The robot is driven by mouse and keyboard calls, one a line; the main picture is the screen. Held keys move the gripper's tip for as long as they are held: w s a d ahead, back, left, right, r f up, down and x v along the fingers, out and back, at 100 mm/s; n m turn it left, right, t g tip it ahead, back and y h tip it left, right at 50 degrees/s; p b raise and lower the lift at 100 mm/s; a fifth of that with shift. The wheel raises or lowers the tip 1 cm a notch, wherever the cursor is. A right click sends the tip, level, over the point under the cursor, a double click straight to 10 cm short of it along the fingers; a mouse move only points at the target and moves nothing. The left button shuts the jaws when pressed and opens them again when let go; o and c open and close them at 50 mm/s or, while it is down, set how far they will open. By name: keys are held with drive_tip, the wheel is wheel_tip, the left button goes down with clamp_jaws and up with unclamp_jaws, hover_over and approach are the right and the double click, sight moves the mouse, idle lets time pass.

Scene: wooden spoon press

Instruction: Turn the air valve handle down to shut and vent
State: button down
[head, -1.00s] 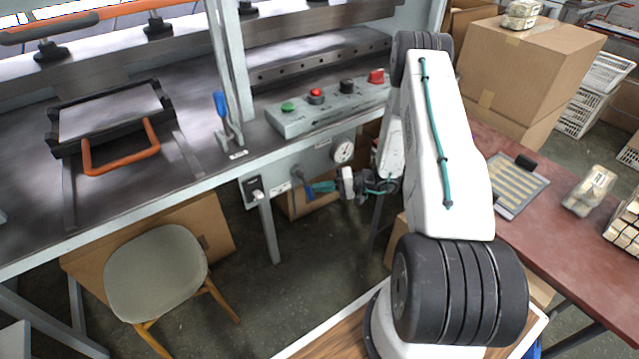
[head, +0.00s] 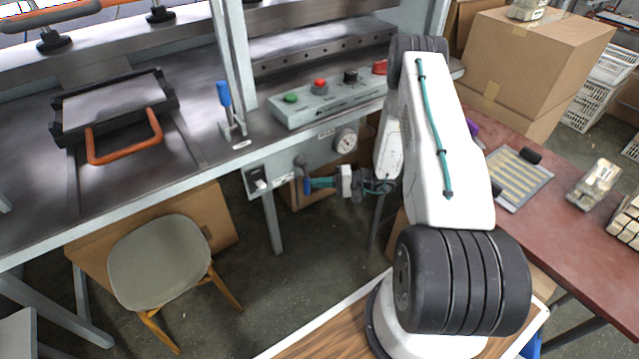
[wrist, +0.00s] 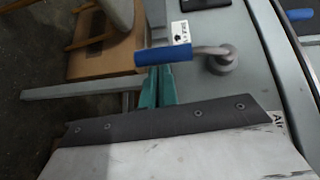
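The air valve handle (head: 306,186) is a lever with a blue grip on the front of the press, below the bench edge. It hangs almost straight down from its grey pivot (head: 300,161). In the wrist view its blue grip (wrist: 163,56) lies across the picture, with the grey pivot (wrist: 224,60) to the right. My gripper (head: 315,184) reaches in from the right. Its teal fingers (wrist: 158,72) look closed together, tips at the side of the blue grip and not around it. Whether they touch it is hard to tell.
A pressure gauge (head: 346,141) and a switch box (head: 257,181) flank the valve. A button panel (head: 330,98) sits above. A chair (head: 160,262) stands at lower left, and a red-brown table (head: 560,232) is at right.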

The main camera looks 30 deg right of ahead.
drive_tip(key=shift+a+r, duration=0.1)
drive_tip(key=shift+a, duration=0.05)
drive_tip(key=s+a+r, duration=0.1)
drive_tip(key=s+r, duration=0.1)
drive_tip(key=s, duration=0.6)
drive_tip(key=s+a+r, duration=0.2)
drive_tip(key=s, duration=0.5)
drive_tip(key=shift+s+a+r, duration=0.15)
drive_tip(key=shift+s+r, duration=0.2)
drive_tip(key=shift+r, duration=0.05)
